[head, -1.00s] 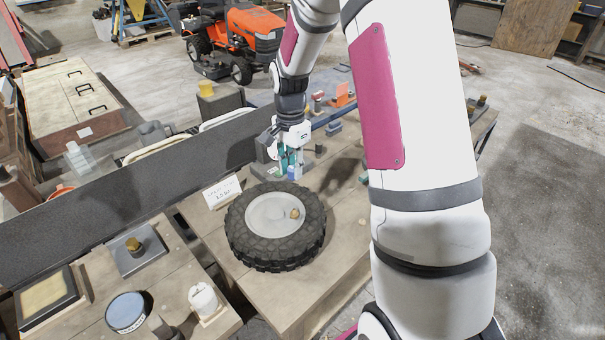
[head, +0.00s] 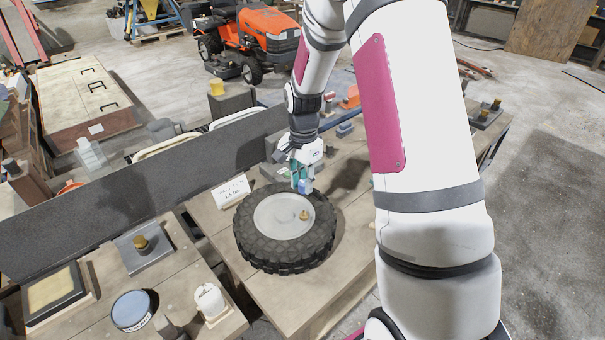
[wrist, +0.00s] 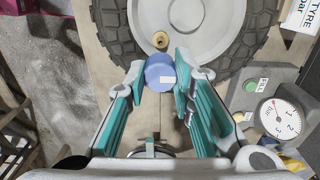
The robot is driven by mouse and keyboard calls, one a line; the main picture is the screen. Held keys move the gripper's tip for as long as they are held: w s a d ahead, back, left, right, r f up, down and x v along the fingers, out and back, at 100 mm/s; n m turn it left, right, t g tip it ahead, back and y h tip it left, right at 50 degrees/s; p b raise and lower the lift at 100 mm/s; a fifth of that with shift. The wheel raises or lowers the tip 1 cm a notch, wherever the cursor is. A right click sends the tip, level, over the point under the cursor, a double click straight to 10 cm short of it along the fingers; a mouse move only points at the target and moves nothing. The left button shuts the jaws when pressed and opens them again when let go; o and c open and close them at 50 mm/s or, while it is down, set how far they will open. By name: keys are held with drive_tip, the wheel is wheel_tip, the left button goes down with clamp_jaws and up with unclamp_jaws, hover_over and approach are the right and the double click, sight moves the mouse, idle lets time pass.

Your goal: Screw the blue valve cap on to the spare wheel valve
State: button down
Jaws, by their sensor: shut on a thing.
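The blue valve cap (wrist: 160,73) is between the fingertips of my gripper (wrist: 161,78), which is shut on it; a small white patch shows on the cap. In the head view my gripper (head: 302,182) is over the far edge of the spare wheel. The spare wheel (head: 262,243) lies flat on the bench, with a black treaded tyre and a pale grey disc. Its brass valve (head: 304,215) stands on the right part of the disc. In the wrist view the valve (wrist: 160,40) is just beyond the cap, apart from it.
A white card (head: 231,191) stands left of the wheel. In the wrist view a pressure gauge (wrist: 281,118) on a grey block is at the right. A dark upright panel (head: 130,198) runs behind the bench. Bare bench top (head: 265,300) lies in front of the wheel.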

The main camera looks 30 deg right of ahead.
drive_tip(key=shift+f+b, duration=0.8)
drive_tip(key=shift+f, duration=2.75)
drive_tip(key=shift+f+b, duration=0.35)
drive_tip(key=shift+f, duration=0.65)
drive_tip(key=shift+f, duration=0.25)
drive_tip(key=c, duration=1.3)
unclamp_jaws()
wheel_tip(320, 180, up, 12)
drive_tip(key=shift+r, duration=0.1)
